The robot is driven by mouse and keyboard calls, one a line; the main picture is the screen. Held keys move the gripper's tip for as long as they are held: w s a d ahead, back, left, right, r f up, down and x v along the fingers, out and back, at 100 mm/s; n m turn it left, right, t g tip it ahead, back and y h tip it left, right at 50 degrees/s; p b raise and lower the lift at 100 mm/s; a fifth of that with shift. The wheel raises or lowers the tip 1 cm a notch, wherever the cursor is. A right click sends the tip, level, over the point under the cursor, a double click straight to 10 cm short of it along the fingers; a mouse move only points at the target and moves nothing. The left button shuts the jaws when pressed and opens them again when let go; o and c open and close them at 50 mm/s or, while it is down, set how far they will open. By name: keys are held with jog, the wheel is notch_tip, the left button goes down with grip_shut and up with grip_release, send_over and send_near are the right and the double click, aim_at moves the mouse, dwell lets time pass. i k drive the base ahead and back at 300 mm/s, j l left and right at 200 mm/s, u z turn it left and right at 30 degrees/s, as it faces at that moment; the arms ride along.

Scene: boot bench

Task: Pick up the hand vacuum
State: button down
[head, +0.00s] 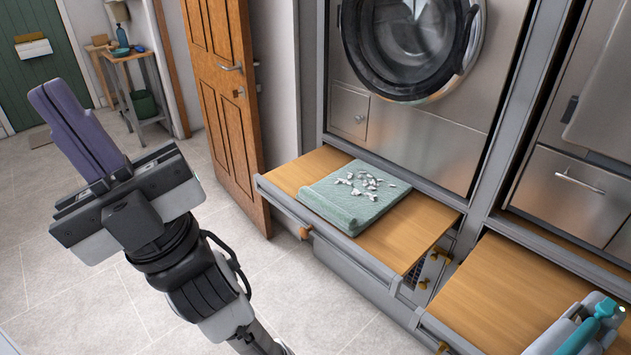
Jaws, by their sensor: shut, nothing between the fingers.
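A teal and pale grey device, which looks like the hand vacuum (597,322), is at the lower right corner of the head view. It sits on the right wooden pull-out shelf, with a small green light near its top. The picture edge cuts off part of it. My gripper (52,98) is at the left, raised over the floor, its long purple fingers together and pointing up and left. It is shut and empty, far from the vacuum and touching nothing.
A left pull-out shelf (409,245) holds a folded green towel (337,207) with several pale crumbs on it. Behind are a washing machine (412,45) and metal cabinet fronts. A wooden door (228,95) stands open. The tiled floor (300,300) before the shelves is clear.

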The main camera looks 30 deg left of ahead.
aim_at(565, 337)
jog(key=i+j+z, duration=0.1)
jog(key=j+z, duration=0.15)
jog(key=z, duration=0.15)
jog(key=i+j+z, duration=0.1)
jog(key=j+z, duration=0.2)
jog(key=z, duration=0.15)
jog(key=j+z, duration=0.4)
jog(key=i+l, duration=0.05)
jog(key=l, duration=0.05)
